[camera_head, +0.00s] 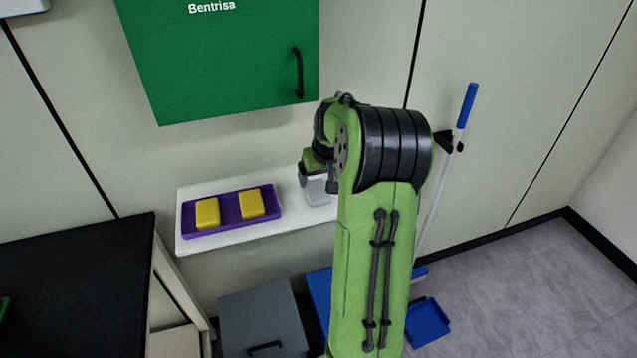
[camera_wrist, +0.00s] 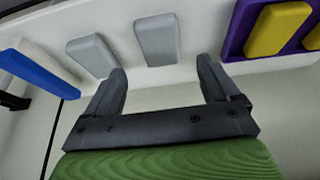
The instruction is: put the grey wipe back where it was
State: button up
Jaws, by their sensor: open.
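Two grey wipes lie side by side on the white shelf (camera_head: 243,229) in the wrist view. One grey wipe (camera_wrist: 157,39) is just beyond the gap between my fingertips, and the other grey wipe (camera_wrist: 91,55) is to its left, beyond the left fingertip. My gripper (camera_wrist: 161,67) is open, with nothing between its fingers. In the head view one grey piece (camera_head: 317,192) shows on the shelf below my gripper, and my arm hides the shelf to the right of it. I cannot tell which wipe the task means.
A purple tray (camera_head: 231,224) with two yellow sponges (camera_head: 207,213) is on the left of the shelf. A green cabinet (camera_head: 220,60) hangs above. A blue-handled pole (camera_head: 467,106) stands right of my arm. A black-topped bench (camera_head: 75,285) is at left, a grey bin (camera_head: 262,320) below.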

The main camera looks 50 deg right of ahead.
jog(key=s+a+r+n, duration=0.1)
jog(key=s+a+r, duration=0.1)
jog(key=a+r, duration=0.35)
jog(key=s+a+r+n, duration=0.1)
jog(key=s+a+r, duration=0.1)
jog(key=a, duration=0.7)
jog(key=s+a+r+n, duration=0.15)
jog(key=a+r, duration=0.25)
jog(key=a, duration=0.4)
jog(key=s+a+f+n+t+y, duration=0.1)
jog(key=s+a+n+y, duration=0.1)
jog(key=s+a, duration=0.8)
jog(key=s, duration=0.4)
jog(key=shift+f+t, duration=0.3)
jog(key=shift+f, duration=0.05)
jog(key=shift+s+d, duration=0.1)
jog(key=shift+d, duration=0.05)
